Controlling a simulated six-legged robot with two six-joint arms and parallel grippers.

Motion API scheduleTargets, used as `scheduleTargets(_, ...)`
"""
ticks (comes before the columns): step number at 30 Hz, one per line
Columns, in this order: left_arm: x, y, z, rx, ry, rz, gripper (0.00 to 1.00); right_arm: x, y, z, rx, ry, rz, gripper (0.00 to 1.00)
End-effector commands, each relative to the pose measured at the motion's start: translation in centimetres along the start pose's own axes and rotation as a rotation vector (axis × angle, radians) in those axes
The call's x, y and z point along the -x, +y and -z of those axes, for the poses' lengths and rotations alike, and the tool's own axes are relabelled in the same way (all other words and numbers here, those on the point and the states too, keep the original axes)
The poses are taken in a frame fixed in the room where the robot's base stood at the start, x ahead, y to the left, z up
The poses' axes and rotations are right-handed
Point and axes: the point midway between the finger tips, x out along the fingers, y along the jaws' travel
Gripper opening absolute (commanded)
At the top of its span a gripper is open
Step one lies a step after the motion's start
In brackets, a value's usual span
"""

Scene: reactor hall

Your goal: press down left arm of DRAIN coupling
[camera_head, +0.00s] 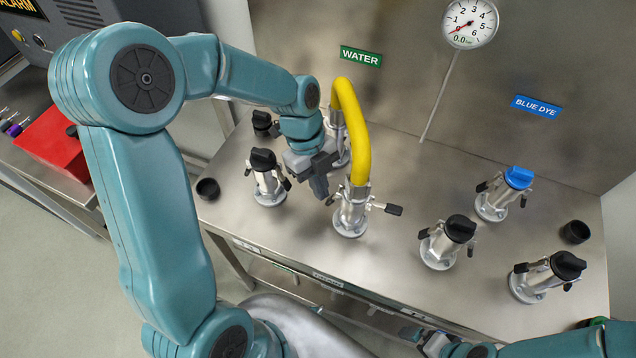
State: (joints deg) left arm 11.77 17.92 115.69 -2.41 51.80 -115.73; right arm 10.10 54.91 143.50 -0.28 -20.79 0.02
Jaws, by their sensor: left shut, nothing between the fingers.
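A yellow hose (356,130) arches from a coupling at the back, below the green WATER sign (360,57), to a silver front coupling (349,216). No DRAIN label is readable, so I cannot confirm which coupling bears that name. The front coupling's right arm (393,209) sticks out sideways with a black tip. Its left arm is mostly hidden near my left gripper (321,190). That gripper is shut and empty, pointing down just left of the front coupling; I cannot tell if it touches. My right gripper (418,337) is low at the bottom edge, partly visible.
Black-capped couplings (265,178) (448,242) (548,277) and a blue-capped one (505,194) stand on the steel bench (400,268). Loose black caps (208,188) (576,232) lie near its ends. A gauge (470,23) hangs behind. A red box (58,150) is at left.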

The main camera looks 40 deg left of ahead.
Motion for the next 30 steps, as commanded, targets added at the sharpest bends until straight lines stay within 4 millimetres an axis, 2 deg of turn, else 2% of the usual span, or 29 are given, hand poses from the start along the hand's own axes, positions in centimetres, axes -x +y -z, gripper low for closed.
scheduleTargets(14, 2.0, 0.6, -0.4, 0.0, -0.001, 0.001, 0.0, 1.1, -0.4, 0.0, 0.0, 0.001, 0.0, 1.0)
scheduleTargets(25, 6.5, 0.5, 1.2, 0.0, -0.001, 0.003, 0.0, 4.2, -1.5, -0.1, 0.0, 0.001, 0.0, 1.0)
scheduleTargets(30, 7.2, 0.6, 1.5, 0.0, 0.0, 0.001, 0.0, 4.6, -1.6, -0.1, 0.0, 0.001, 0.0, 1.0)
